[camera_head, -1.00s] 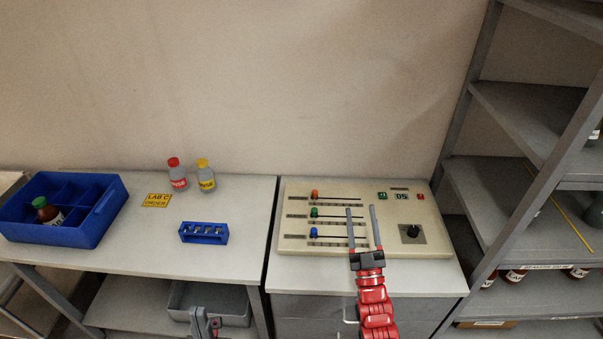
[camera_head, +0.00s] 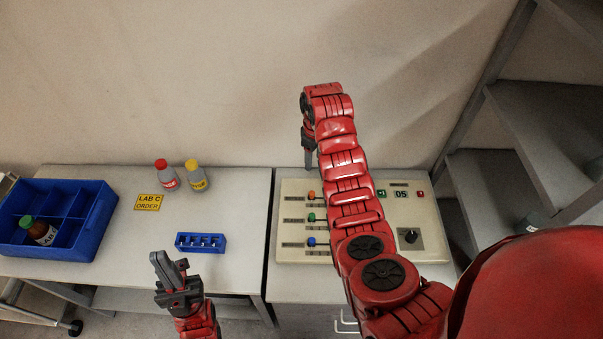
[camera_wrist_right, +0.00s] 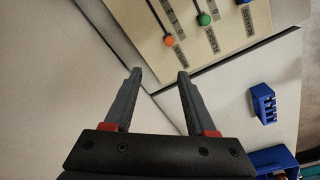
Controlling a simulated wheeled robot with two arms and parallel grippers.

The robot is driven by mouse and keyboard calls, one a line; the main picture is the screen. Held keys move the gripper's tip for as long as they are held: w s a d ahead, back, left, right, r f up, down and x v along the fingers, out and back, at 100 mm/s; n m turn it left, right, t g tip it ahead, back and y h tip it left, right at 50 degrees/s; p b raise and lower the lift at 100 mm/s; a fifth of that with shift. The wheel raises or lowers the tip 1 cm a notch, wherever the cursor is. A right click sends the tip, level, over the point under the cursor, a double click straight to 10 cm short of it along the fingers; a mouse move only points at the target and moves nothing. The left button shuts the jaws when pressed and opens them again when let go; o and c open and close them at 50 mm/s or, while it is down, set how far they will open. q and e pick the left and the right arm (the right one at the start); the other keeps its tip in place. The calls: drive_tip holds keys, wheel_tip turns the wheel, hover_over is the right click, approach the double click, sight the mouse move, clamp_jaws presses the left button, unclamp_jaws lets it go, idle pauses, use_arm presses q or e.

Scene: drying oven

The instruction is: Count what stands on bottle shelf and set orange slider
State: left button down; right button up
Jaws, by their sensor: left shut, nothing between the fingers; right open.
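The orange slider (camera_head: 311,195) is the top knob on the beige control panel (camera_head: 290,252), with a green slider (camera_head: 311,217) and a blue slider (camera_head: 312,241) below it. In the right wrist view the orange knob (camera_wrist_right: 168,41) sits just beyond my open fingers, apart from them. My right gripper (camera_head: 309,160) points down above the panel's upper left edge; its fingers (camera_wrist_right: 158,75) are empty. My left gripper (camera_head: 160,262) is shut and empty at the left table's front edge.
A red-capped bottle (camera_head: 166,175), a yellow-capped bottle (camera_head: 196,177), a yellow label (camera_head: 148,202) and a blue rack (camera_head: 201,243) stand on the left table. A blue bin (camera_head: 95,222) holds a brown bottle (camera_head: 38,231). The panel display (camera_head: 401,194) reads 05.

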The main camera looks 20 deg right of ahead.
drive_tip(key=r, duration=0.1)
drive_tip(key=b, duration=1.1)
hover_over(312, 193)
drive_tip(key=shift+g, duration=0.4)
wheel_tip(312, 193, down, 12)
drive_tip(key=shift+f, duration=0.25)
wheel_tip(312, 193, down, 3)
drive_tip(key=shift+r+p, duration=0.1)
drive_tip(key=shift+p, duration=0.95)
drive_tip(key=shift+f, duration=0.85)
clamp_jaws()
